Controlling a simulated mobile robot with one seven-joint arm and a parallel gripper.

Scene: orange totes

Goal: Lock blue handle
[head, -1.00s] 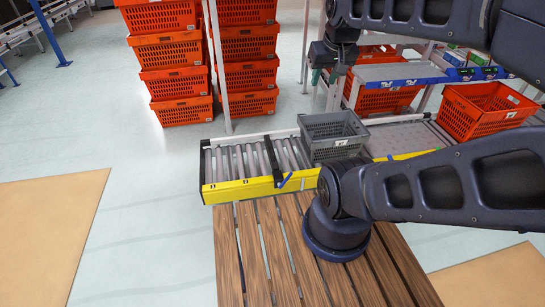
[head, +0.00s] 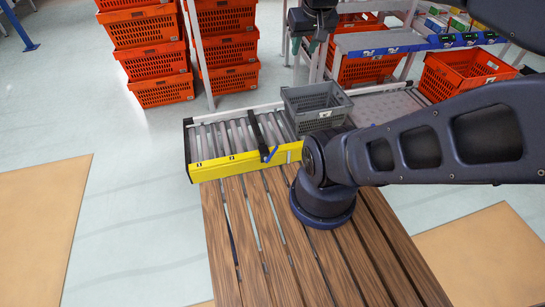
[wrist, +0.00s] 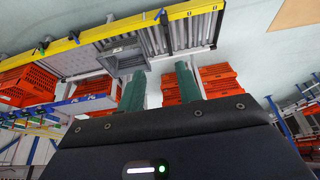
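The blue handle (head: 268,155) is a small slanted lever at the front end of a black bar (head: 257,133) that lies across the roller conveyor (head: 222,135), by its yellow front rail (head: 225,168). In the wrist view the picture is turned over, and the handle (wrist: 158,13) shows small near the top at the yellow rail. My gripper (head: 305,46) is up at the top of the head view, beyond the conveyor and apart from the handle. Its two green fingers (wrist: 160,80) stand apart in the wrist view with nothing held between them.
A grey crate (head: 315,106) sits on the conveyor right of the black bar. Orange tote stacks (head: 150,60) stand behind. A blue-edged shelf (head: 380,42) and another orange tote (head: 465,75) are at right. My arm crosses the right side above the wooden slats (head: 290,245).

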